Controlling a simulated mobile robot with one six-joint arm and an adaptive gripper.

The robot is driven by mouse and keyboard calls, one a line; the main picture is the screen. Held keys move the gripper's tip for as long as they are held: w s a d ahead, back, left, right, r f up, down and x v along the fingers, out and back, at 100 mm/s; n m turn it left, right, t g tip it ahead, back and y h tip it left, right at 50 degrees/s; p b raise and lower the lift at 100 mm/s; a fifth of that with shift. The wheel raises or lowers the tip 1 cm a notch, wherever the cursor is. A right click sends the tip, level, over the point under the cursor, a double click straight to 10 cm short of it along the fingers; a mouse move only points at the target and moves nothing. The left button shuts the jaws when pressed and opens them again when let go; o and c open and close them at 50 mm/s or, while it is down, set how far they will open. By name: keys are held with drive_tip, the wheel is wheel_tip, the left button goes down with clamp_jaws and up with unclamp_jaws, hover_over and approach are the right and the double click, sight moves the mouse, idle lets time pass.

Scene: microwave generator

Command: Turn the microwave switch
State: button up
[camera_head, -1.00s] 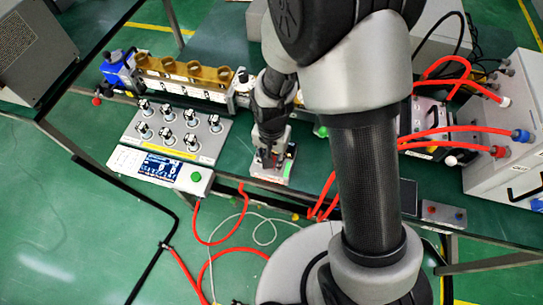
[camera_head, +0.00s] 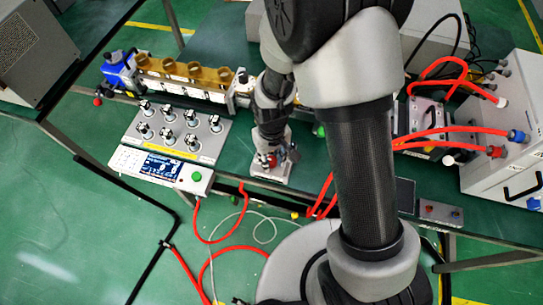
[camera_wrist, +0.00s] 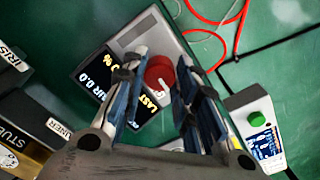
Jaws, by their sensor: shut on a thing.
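The switch is a round red knob (camera_wrist: 160,72) with a white mark, on a small grey unit (camera_wrist: 152,36) with a dark display (camera_wrist: 97,78) reading partly "LAST". In the wrist view my gripper (camera_wrist: 163,86) points down at the knob, one finger on each side, and is shut on it. The fingers hide part of the knob and display. In the head view my gripper (camera_head: 274,157) is over the same unit (camera_head: 270,176) at the table's front edge, and a bit of red shows by the fingers.
Left of the unit stands a sloped panel (camera_head: 205,152) with several black-and-silver knobs, and a control box with a screen and green button (camera_head: 196,176). Brass-coloured parts (camera_head: 185,68) are behind. Red cables (camera_head: 450,137) and a white cabinet (camera_head: 505,120) are at right.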

sight(272, 161)
drive_tip(key=shift+n, duration=0.4)
drive_tip(key=o, duration=1)
drive_tip(key=shift+o, duration=0.2)
drive_tip(key=shift+r, duration=0.1)
wheel_tip(272, 161, up, 12)
idle(0.4)
